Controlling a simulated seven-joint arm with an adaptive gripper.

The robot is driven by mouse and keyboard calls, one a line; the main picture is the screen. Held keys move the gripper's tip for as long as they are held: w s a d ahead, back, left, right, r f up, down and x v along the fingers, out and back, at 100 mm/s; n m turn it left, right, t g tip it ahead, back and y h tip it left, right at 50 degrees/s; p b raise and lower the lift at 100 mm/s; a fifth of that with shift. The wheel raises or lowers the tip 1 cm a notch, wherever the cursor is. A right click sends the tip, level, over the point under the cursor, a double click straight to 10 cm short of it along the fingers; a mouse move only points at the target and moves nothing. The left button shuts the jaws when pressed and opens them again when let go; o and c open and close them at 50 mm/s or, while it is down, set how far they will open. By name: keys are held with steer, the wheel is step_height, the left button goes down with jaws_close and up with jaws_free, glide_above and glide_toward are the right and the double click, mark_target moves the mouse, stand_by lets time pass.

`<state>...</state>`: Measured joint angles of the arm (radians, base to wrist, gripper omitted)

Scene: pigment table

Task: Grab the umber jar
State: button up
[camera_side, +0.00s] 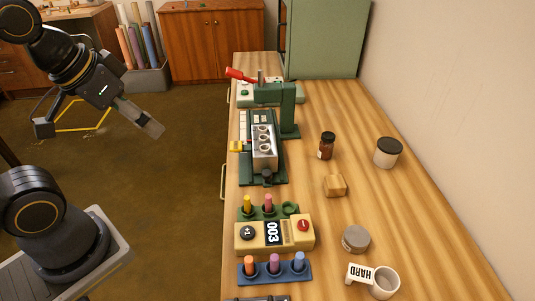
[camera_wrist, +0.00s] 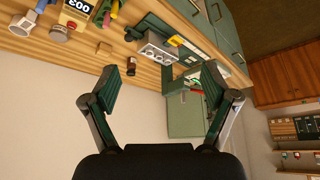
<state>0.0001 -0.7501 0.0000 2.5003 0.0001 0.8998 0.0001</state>
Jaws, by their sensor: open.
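A small brown jar with a dark cap, which looks like the umber jar (camera_side: 326,146), stands upright on the wooden table, right of the green press. It also shows in the wrist view (camera_wrist: 131,67), next to the tip of the left finger in the picture, which is only an overlap in view. My gripper (camera_side: 150,127) is raised over the floor left of the table, well apart from the jar. In the wrist view its two fingers (camera_wrist: 166,75) are spread wide with nothing between them.
A white jar with a black lid (camera_side: 388,154) stands right of the brown jar. A wooden block (camera_side: 335,186) lies in front of it. A round grey-lidded tin (camera_side: 356,238), a mug (camera_side: 384,282) and a counter box (camera_side: 247,240) are nearer. The green press (camera_side: 289,112) rises behind left.

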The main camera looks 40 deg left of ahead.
stand_by(0.3)
steer(key=w+r+n+t, duration=0.2)
steer(key=w+r, duration=0.9)
steer(key=w, duration=0.3)
steer(key=m+g, duration=0.2)
steer(key=g, duration=0.1)
glide_above(327, 145)
steer(key=s, duration=0.4)
step_height(327, 145, down, 23)
steer(key=x, duration=0.6)
steer(key=a+x, duration=0.1)
steer(key=x, duration=0.2)
steer(key=shift+f, duration=0.35)
steer(key=x, duration=0.5)
steer(key=shift+w+d+f, duration=0.1)
steer(key=shift+w+f, duration=0.1)
steer(key=shift+f, duration=0.15)
